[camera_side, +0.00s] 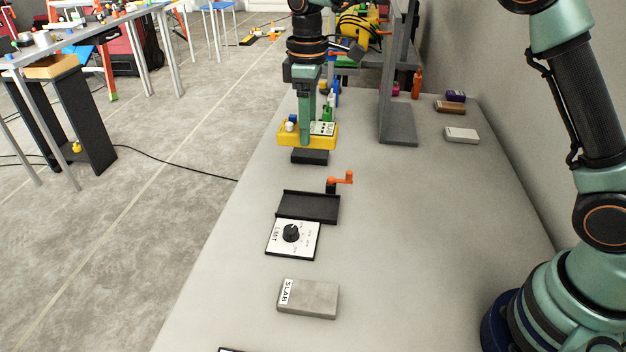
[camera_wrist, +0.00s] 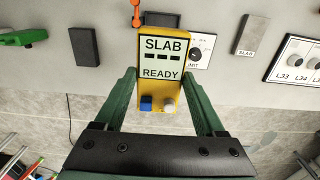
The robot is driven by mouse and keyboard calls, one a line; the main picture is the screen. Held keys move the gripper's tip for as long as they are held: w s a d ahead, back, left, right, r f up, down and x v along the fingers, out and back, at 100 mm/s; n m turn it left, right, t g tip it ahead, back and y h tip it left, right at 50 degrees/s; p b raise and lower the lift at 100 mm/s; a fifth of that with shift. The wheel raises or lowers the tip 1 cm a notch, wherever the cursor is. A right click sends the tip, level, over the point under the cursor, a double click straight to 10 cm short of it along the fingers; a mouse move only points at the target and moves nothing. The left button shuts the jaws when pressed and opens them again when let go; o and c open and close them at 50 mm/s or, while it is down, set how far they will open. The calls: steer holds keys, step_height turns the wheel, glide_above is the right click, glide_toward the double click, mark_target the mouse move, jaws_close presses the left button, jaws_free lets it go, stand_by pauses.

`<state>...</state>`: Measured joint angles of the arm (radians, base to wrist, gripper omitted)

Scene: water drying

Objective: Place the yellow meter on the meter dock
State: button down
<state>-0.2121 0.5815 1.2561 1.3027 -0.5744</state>
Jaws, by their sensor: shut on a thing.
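The yellow meter (camera_wrist: 159,91) is held between the two green fingers of my gripper (camera_wrist: 158,76). Its screen reads SLAB and READY, and it has a blue button and a whitish knob. In the side view the yellow meter (camera_side: 291,140) is near the far end of the bench, by a small black block (camera_side: 310,157); its height above the bench is hard to tell. A black tray with a raised edge, seemingly the meter dock (camera_side: 308,207), lies nearer the side camera, with an orange lever (camera_side: 342,179) at its corner. In the wrist view the meter partly hides the dock (camera_wrist: 164,19).
A white LIMIT dial panel (camera_side: 293,239) adjoins the dock, and a grey SLAB block (camera_side: 308,299) lies beyond it. A dark grey stand (camera_side: 398,125) rises right of my gripper. Small blocks (camera_side: 462,135) lie near the wall. The bench right of the dock is clear.

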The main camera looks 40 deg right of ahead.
step_height(320, 180, down, 17)
steer(key=shift+f, duration=0.1)
stand_by(0.4)
steer(key=shift+f, duration=0.15)
